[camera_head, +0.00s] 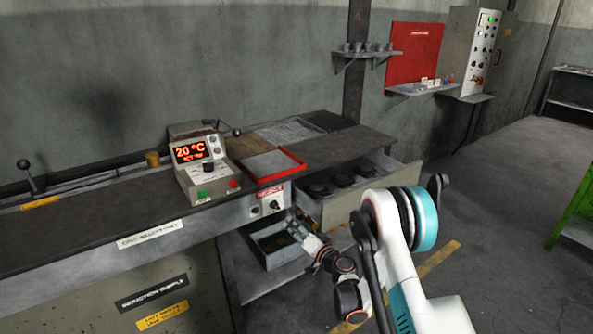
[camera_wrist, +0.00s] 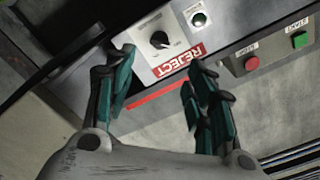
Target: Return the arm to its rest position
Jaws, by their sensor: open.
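My gripper (camera_head: 303,229) is at the end of my bent arm, in front of the bench and over the grey bin on the lower shelf. In the wrist view my gripper (camera_wrist: 157,82) shows two teal-padded fingers spread apart with nothing between them. Beyond the fingers is a grey control box (camera_wrist: 172,32) with a black knob and a red REJECT label. The fingers look apart from the box, though the exact gap is hard to tell. In the head view the control box (camera_head: 264,205) is on the bench front, left of my gripper.
An open drawer (camera_head: 385,178) with several dark round pieces juts out beside my arm. The grey bin (camera_head: 268,252) sits below my gripper. A red-rimmed tray (camera_head: 290,157) and a display unit (camera_head: 212,190) reading 20 °C stand on the bench.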

